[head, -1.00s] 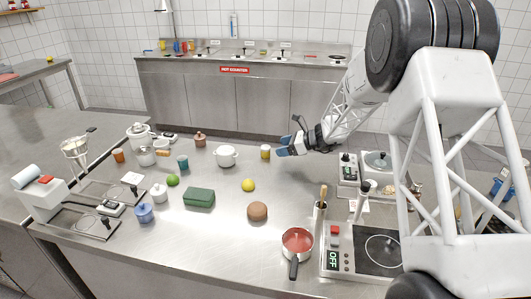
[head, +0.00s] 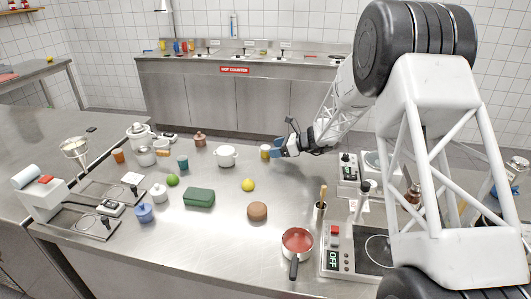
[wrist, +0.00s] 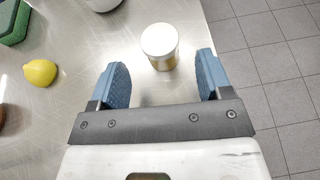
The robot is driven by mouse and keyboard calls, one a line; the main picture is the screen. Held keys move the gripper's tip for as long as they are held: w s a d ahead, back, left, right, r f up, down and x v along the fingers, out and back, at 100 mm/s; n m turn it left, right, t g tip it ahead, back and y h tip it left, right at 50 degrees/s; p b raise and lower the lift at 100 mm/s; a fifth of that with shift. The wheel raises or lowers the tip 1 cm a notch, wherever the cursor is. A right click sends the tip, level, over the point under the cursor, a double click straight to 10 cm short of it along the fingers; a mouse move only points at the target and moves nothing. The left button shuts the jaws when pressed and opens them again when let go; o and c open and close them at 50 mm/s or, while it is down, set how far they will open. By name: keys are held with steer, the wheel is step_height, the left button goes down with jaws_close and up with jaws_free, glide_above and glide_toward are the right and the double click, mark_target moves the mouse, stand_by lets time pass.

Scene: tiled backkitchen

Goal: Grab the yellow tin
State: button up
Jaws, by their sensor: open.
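The yellow tin (head: 265,152) stands upright on the metal counter, right of a white pot. In the wrist view the tin (wrist: 160,46) shows a pale round lid and a yellowish side. My gripper (head: 276,148) is open and empty, just right of the tin in the head view. In the wrist view its two blue fingers (wrist: 161,75) are spread wide. The tin lies just ahead of the fingertips, roughly centred between them. I see no contact between tin and fingers.
The white pot (head: 226,156) stands left of the tin. A lemon (head: 248,185) and a green box (head: 199,197) lie nearer on the counter. In the wrist view the counter's edge drops to a tiled floor (wrist: 270,60) on the right.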

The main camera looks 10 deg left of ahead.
mark_target(264, 147)
steer(key=shift+x, duration=2.55)
steer(key=shift+w, duration=0.1)
steer(key=c, duration=1)
steer(key=shift+r, duration=0.1)
steer(key=shift+r, duration=0.7)
step_height(264, 147, up, 2)
steer(key=shift+r, duration=0.1)
steer(key=s+d, duration=0.2)
steer(key=s, duration=0.3)
steer(key=s+d, duration=0.2)
steer(key=s, duration=0.2)
steer(key=s+d+r, duration=0.1)
steer(key=s+d, duration=0.1)
steer(key=s, duration=0.3)
steer(key=shift+s+d+r, duration=0.1)
steer(key=shift+s, duration=0.25)
